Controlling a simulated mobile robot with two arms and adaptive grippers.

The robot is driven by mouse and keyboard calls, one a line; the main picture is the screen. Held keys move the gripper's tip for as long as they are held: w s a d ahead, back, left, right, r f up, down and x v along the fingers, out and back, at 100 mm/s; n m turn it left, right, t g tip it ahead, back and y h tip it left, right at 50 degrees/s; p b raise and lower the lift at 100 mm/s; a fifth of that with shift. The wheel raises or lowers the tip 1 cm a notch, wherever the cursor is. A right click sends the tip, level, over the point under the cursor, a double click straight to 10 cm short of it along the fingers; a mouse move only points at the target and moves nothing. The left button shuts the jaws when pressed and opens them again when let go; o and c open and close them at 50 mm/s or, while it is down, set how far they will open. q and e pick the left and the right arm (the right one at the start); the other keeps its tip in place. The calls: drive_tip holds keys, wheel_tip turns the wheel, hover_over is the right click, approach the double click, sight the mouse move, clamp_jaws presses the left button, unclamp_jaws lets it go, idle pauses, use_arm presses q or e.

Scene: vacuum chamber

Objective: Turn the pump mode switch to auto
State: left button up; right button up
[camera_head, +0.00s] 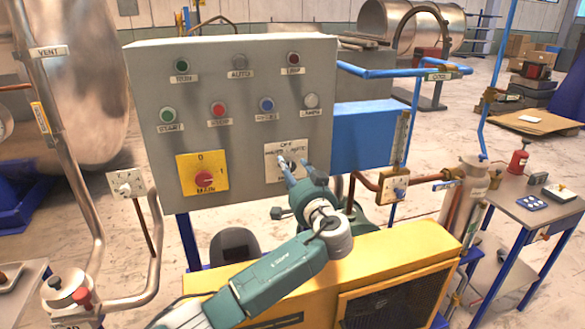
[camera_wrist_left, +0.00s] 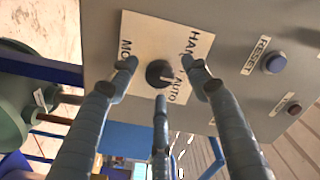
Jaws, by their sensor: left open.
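The pump mode switch is a small black knob (camera_wrist_left: 157,72) on a cream plate (camera_wrist_left: 147,42) marked HAND and AUTO in the left wrist view. In the head view the plate (camera_head: 299,149) sits at the lower right of the grey control panel, with OFF at its top; the knob is largely hidden by my fingers. My left gripper (camera_head: 288,166) is open in front of the plate. In the left wrist view its fingers (camera_wrist_left: 160,82) spread around the knob without visibly closing on it. A pale mark shows on the knob; its exact setting is unclear. My right gripper is out of view.
The grey control panel (camera_head: 226,95) carries several push buttons and lamps. A yellow plate with a red main switch (camera_head: 203,176) is left of the mode switch. A yellow machine housing (camera_head: 370,268) stands below, and pipes with a valve box (camera_head: 394,187) are at right.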

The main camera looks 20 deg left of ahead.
use_arm(q)
drive_tip(key=shift+a, duration=0.1)
drive_tip(key=shift+c, duration=1.2)
drive_tip(key=c, duration=0.8)
drive_tip(key=shift+c, duration=0.5)
drive_tip(key=shift+f, duration=0.1)
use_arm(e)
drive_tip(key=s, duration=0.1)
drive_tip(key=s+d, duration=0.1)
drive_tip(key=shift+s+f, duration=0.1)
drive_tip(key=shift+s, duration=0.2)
use_arm(q)
drive_tip(key=m+p, duration=0.1)
drive_tip(key=m, duration=0.7)
drive_tip(key=shift+f+m, duration=0.1)
drive_tip(key=shift+m, duration=0.3)
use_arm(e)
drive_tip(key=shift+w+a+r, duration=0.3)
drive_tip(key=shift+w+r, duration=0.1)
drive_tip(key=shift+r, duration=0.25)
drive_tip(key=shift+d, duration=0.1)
